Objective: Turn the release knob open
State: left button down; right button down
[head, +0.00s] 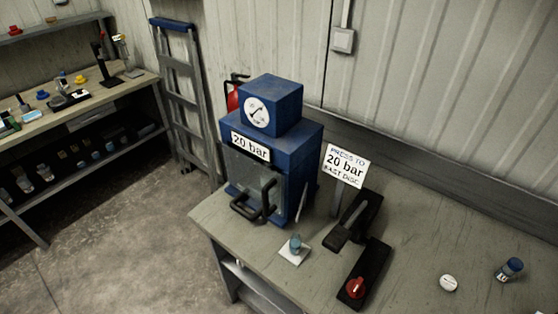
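The red release knob (356,288) sits at the near end of a black base plate (371,268) on the bench, right of the press. A pale mark shows on the knob, but it is too small to read its turn position. The blue press (307,150) stands on the bench with a round dial (257,111) on top and a "20 bar" label (250,146). A clear guard with a black handle (258,200) covers its front. Neither of my grippers shows in the head view.
A black lever unit (354,222) lies behind the knob's base, beside a "press to 20 bar" sign (346,165). A small blue item stands on a white square (293,256). A white disc (448,283) and blue-capped jar (510,268) stand right, with clear bench between.

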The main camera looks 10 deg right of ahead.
aim_at(355, 288)
jog(key=z, duration=0.95)
